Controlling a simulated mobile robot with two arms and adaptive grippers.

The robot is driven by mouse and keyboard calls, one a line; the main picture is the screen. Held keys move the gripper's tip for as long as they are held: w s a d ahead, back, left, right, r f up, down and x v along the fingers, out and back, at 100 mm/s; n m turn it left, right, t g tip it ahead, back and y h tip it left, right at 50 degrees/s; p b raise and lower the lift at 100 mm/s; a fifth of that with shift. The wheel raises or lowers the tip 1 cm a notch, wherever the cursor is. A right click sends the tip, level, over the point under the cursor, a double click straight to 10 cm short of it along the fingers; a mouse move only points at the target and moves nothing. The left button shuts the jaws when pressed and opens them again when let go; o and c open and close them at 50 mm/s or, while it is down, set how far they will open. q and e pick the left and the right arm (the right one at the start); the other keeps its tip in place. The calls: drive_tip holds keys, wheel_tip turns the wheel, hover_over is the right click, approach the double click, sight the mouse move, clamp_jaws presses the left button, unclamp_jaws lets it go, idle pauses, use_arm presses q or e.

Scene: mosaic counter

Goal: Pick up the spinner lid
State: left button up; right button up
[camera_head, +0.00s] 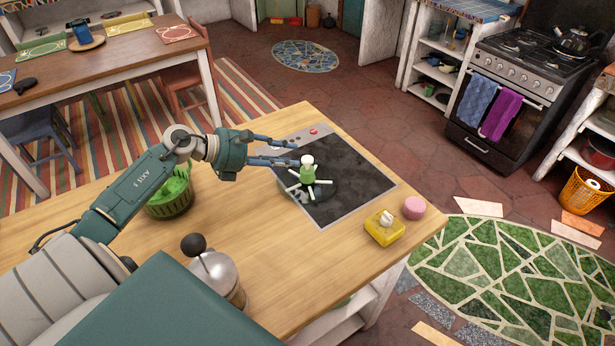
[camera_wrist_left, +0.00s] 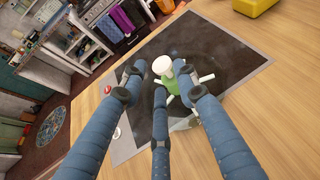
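The spinner lid (camera_head: 307,175) lies on the dark panel set in the wooden counter. It has a green upright knob with a white top, and white spokes spread out below it. The knob's white top also shows in the left wrist view (camera_wrist_left: 163,66). My left gripper (camera_head: 297,153) is open, with its blue fingers spread and pointing toward the knob. In the left wrist view the fingers (camera_wrist_left: 165,85) lie around and in front of the knob and hide part of the lid. I cannot tell whether any finger touches it. My right gripper is not in view.
A green basket (camera_head: 170,198) with leafy contents stands behind my left forearm. A yellow block-shaped holder (camera_head: 384,229) and a pink round item (camera_head: 414,207) sit to the right. The counter between them is clear.

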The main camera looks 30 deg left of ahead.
sight(305, 159)
use_arm(q)
drive_tip(key=p+x, duration=0.2)
drive_tip(key=x, duration=0.2)
drive_tip(key=shift+w+d+f+p, duration=0.1)
drive_tip(key=shift+w+d+p, duration=0.15)
drive_tip(key=shift+p, duration=0.15)
drive_tip(key=shift+w+d+f, duration=0.15)
drive_tip(key=shift+w+f, duration=0.15)
drive_tip(key=shift+f, duration=0.05)
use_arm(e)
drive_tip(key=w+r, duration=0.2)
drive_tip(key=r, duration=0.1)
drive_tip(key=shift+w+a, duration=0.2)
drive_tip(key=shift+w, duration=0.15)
use_arm(q)
drive_tip(key=shift+s, duration=0.1)
clamp_jaws()
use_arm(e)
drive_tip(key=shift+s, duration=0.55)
